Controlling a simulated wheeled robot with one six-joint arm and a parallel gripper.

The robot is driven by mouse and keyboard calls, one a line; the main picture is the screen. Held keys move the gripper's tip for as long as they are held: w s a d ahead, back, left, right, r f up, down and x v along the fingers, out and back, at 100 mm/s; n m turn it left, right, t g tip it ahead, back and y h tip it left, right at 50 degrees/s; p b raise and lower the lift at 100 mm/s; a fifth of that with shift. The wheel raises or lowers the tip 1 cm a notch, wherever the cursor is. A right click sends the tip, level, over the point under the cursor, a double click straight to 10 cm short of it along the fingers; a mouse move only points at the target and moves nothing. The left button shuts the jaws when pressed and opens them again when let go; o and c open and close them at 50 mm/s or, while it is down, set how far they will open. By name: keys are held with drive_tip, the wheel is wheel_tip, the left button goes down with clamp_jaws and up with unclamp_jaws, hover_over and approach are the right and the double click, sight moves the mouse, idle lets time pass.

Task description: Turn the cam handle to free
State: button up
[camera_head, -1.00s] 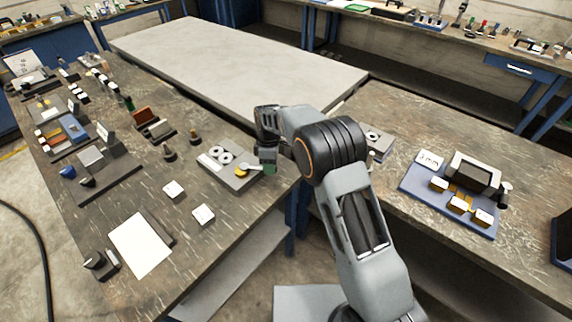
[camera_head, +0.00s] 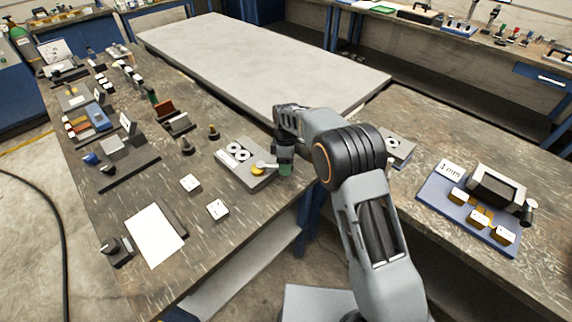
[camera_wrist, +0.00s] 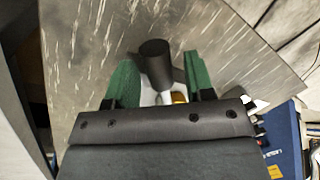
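A grey fixture block (camera_head: 230,168) with white ring-shaped marks lies near the right edge of the left bench. On its near right side is a yellow hub (camera_head: 258,171) with a short pale cam handle (camera_head: 268,166) pointing right. My gripper (camera_head: 286,168), with green fingers, is low at the handle's end. In the wrist view the fingers (camera_wrist: 160,80) are apart, with a dark cylindrical knob (camera_wrist: 155,62) between them. A gap shows on the knob's right side; contact on the left is unclear. Pale and yellow parts below the knob are mostly hidden by the gripper.
Two small white-topped blocks (camera_head: 217,209) and dark pegs (camera_head: 186,147) stand left of the fixture. A blue tray (camera_head: 432,195) with yellow blocks lies on the right bench. A pale slab table (camera_head: 260,65) is behind.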

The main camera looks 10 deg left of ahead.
drive_tip(key=shift+w+d, duration=0.1)
drive_tip(key=shift+r, duration=0.25)
drive_tip(key=w+r, duration=0.1)
drive_tip(key=r, duration=0.7)
drive_tip(key=w+r, duration=0.1)
drive_tip(key=r, duration=0.4)
drive_tip(key=shift+w, duration=0.3)
